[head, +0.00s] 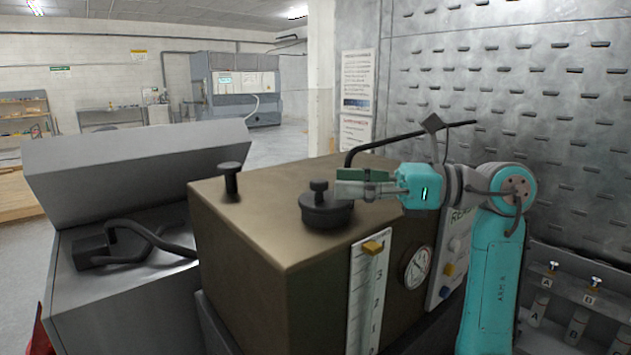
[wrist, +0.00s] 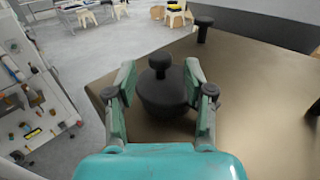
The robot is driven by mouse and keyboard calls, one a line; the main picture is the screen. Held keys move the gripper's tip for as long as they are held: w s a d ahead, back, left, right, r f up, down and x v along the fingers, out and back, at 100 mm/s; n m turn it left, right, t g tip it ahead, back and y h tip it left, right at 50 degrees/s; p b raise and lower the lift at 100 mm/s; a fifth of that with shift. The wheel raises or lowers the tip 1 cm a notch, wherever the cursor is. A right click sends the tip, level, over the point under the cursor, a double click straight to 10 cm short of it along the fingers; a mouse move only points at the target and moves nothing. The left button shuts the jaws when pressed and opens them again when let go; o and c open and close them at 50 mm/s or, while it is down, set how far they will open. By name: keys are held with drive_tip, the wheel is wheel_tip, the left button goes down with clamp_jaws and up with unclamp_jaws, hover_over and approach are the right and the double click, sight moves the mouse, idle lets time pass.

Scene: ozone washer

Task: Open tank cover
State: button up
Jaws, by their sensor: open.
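The tank cover (head: 327,213) is a round black lid with a small knob (head: 319,187) on top. It sits flat on top of the brown, box-shaped tank (head: 270,225), near its front edge. My gripper (head: 345,188) reaches in from the right, level with the knob. In the wrist view my gripper (wrist: 160,78) is open, with one finger on each side of the cover's knob (wrist: 160,63). Gaps show between both fingers and the knob. The cover (wrist: 163,98) shows below the knob, between the fingers.
A black post with a wide cap (head: 231,182) stands on the tank's back left. A bent black bar (head: 385,141) rises behind my gripper. The tank's front carries a level scale (head: 365,300) and a round gauge (head: 417,267). A grey sink unit (head: 120,265) stands left.

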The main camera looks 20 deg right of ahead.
sight(319, 180)
drive_tip(key=shift+x, duration=2.5)
clamp_jaws()
